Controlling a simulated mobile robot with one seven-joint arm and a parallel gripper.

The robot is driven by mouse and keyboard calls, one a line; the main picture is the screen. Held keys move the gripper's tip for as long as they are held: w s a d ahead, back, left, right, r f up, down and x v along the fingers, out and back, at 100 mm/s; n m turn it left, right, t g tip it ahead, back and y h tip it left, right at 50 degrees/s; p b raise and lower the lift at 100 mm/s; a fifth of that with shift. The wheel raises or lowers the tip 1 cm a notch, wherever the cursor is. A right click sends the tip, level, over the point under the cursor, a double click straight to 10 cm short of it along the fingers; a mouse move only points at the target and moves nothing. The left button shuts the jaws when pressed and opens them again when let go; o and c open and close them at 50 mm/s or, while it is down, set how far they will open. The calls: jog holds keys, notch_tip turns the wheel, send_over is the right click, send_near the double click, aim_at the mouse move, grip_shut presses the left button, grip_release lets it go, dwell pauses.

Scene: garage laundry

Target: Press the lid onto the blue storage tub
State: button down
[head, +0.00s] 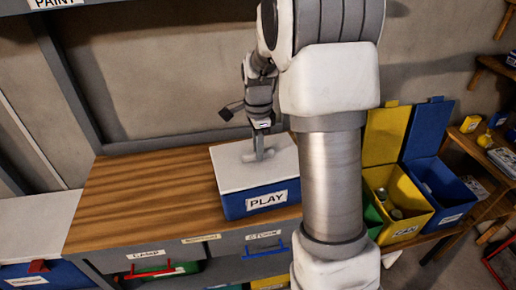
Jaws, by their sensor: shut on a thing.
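The blue storage tub (237,207) stands on the wooden bench top, with a white label reading PLAY on its front. The white lid (232,176) lies over the top of the tub and covers its opening. A grey handle stands up from the middle of the lid. My gripper (261,150) points down at the lid and is shut on the lid's handle. The fingers are small and partly blend with the handle. My arm hides the tub's right end, and I cannot tell whether the lid sits fully down on the rim.
The wooden bench top (137,205) is bare left of the tub. Labelled grey drawers (221,247) are below. A yellow bin (404,193) and another blue bin (434,180), both with raised lids, stand right of my arm. A white-topped box (38,225) is at far left.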

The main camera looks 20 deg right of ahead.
dwell(0.3)
jog(key=shift+c, duration=1.3)
grip_release()
jog(key=shift+r+p, duration=2.7)
jog(key=shift+r, duration=0.8)
grip_shut()
jog(key=shift+f, duration=0.15)
